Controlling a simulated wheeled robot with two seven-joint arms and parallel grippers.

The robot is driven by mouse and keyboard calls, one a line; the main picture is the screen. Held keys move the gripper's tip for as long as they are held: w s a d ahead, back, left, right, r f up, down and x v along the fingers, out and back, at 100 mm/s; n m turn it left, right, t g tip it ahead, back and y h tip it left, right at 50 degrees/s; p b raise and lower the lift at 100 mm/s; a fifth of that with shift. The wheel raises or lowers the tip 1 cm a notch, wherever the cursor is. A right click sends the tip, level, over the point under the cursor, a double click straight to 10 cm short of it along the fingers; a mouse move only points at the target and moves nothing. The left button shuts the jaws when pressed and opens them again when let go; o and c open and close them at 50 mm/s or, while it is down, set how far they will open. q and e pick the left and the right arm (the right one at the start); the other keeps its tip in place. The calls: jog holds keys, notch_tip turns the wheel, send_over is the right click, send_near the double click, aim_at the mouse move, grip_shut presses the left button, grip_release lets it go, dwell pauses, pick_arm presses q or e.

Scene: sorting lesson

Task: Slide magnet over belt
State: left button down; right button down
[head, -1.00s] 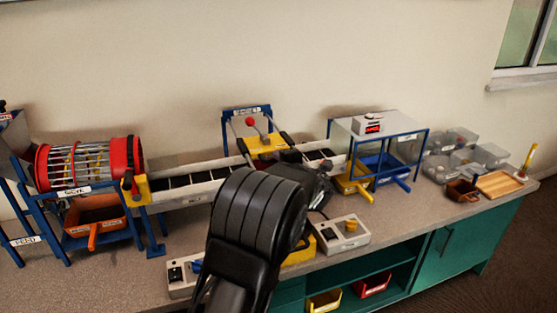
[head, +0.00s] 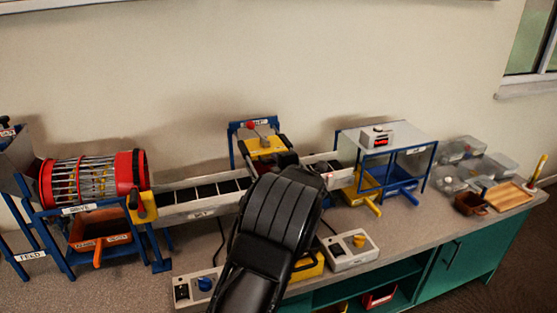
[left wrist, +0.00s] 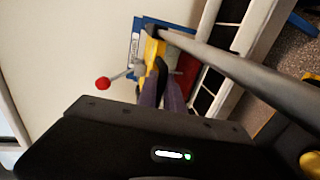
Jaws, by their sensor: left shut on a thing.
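The yellow magnet carriage (head: 267,147) sits in a blue frame at the back of the belt (head: 200,195), with a red knob on a lever above it. A yellow part of the carriage (left wrist: 152,52) also shows in the left wrist view, beside the red knob (left wrist: 102,84). My left gripper (left wrist: 164,92) is shut on the magnet's handle; the wrist view shows its fingers at the yellow and black part. In the head view my black arm hides the fingers and part of the belt. My right gripper is not in view.
The sieve drum (head: 95,178) stands left, above an orange bin (head: 100,228). A grey-topped blue stand (head: 400,134) is right of the magnet. Control boxes (head: 350,249) sit at the bench's front. Clear tubs (head: 460,150) and a wooden tray (head: 506,195) are far right.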

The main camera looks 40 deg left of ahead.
pick_arm(q)
jog(key=shift+a+r, duration=0.1)
jog(key=c, duration=1.5)
grip_release()
jog(key=v, duration=0.7)
jog(key=shift+s+d, duration=0.25)
jog(key=shift+d, duration=0.05)
